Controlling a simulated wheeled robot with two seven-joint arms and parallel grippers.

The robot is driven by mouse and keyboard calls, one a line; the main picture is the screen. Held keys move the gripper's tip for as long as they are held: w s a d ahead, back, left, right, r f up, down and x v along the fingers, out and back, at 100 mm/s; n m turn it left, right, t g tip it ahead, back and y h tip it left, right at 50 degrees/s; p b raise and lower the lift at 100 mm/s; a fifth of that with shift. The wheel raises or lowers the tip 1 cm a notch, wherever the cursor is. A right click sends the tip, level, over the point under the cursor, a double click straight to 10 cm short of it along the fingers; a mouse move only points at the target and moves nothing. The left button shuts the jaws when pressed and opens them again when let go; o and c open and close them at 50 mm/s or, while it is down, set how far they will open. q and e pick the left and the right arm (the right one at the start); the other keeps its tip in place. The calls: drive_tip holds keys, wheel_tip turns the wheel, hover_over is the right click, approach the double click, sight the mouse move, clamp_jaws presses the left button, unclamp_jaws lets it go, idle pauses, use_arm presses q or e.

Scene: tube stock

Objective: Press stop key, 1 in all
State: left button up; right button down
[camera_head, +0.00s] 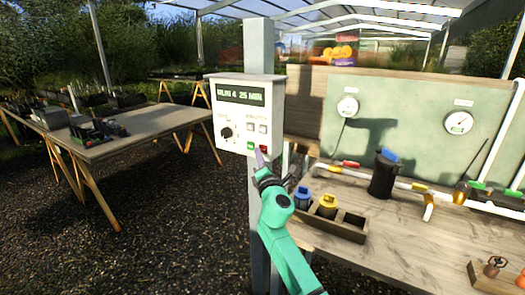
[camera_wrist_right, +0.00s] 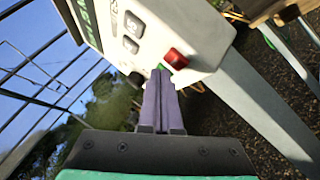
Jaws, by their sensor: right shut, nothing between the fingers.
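A white control box (camera_head: 245,112) with a green display is fixed to a grey post. The red stop key (camera_head: 264,150) is at its lower right corner, and it also shows in the wrist view (camera_wrist_right: 176,57). A green key (camera_head: 250,146) sits beside it. My right gripper (camera_head: 260,156) is shut and empty, its purple fingers pointing up at the lower edge of the box. In the wrist view the fingertips (camera_wrist_right: 162,73) are close to the red key and partly cover the green one. I cannot tell whether they touch. My left gripper is not in view.
A black knob (camera_head: 227,132) and small grey buttons are on the same panel. The grey post (camera_head: 258,50) stands behind the box. A workbench (camera_head: 400,235) with a tray, pipes and a black pot is on the right. Another table (camera_head: 140,140) is on the left, with gravel between.

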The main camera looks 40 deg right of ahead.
idle(0.5)
drive_tip(key=shift+w+d, duration=0.15)
drive_tip(key=shift+d, duration=0.3)
drive_tip(key=shift+w+d, duration=0.1)
drive_tip(key=shift+d, duration=0.2)
idle(0.4)
drive_tip(key=shift+a, duration=0.1)
drive_tip(key=shift+s+a, duration=0.3)
drive_tip(key=shift+a, duration=0.35)
drive_tip(key=a, duration=0.2)
drive_tip(key=s+a, duration=0.1)
drive_tip(key=a, duration=0.1)
drive_tip(key=shift+s+a, duration=0.2)
drive_tip(key=shift+a, duration=0.2)
idle(0.7)
